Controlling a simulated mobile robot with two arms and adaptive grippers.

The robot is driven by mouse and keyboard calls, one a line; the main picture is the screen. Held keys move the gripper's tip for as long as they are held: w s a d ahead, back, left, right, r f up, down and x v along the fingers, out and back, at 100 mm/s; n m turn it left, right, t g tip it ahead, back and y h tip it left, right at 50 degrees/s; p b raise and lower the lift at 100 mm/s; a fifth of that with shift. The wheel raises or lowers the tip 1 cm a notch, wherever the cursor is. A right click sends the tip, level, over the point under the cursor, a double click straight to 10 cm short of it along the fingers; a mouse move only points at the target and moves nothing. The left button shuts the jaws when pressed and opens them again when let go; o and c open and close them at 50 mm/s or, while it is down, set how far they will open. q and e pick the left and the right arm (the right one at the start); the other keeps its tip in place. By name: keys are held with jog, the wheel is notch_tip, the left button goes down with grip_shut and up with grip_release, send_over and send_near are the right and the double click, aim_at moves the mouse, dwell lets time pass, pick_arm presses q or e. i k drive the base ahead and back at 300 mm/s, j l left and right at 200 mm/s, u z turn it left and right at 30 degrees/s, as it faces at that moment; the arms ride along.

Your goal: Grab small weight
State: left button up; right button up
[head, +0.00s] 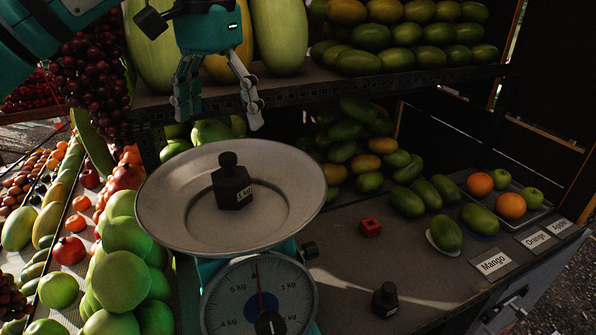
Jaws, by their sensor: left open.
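A dark weight with a knob on top (232,184) stands upright in the round metal pan (165,215) of the scale. Its label appears to read 1 kg. A smaller dark weight (385,300) stands upright on the counter to the right of the scale's dial (258,298). My left gripper (217,112) comes in from the top left and hangs fingers down above the back of the pan. Its fingers are spread, with nothing between them. My right gripper is not in view.
A shelf edge (330,88) with fruit runs behind my gripper. Green fruit (121,281) is piled left of the scale.

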aim_at(385, 304)
jog(key=k+l, duration=0.3)
jog(key=k, duration=0.15)
jog(key=k+l, duration=0.3)
jog(key=k, duration=0.15)
jog(key=k+l, duration=0.25)
jog(key=k, duration=0.25)
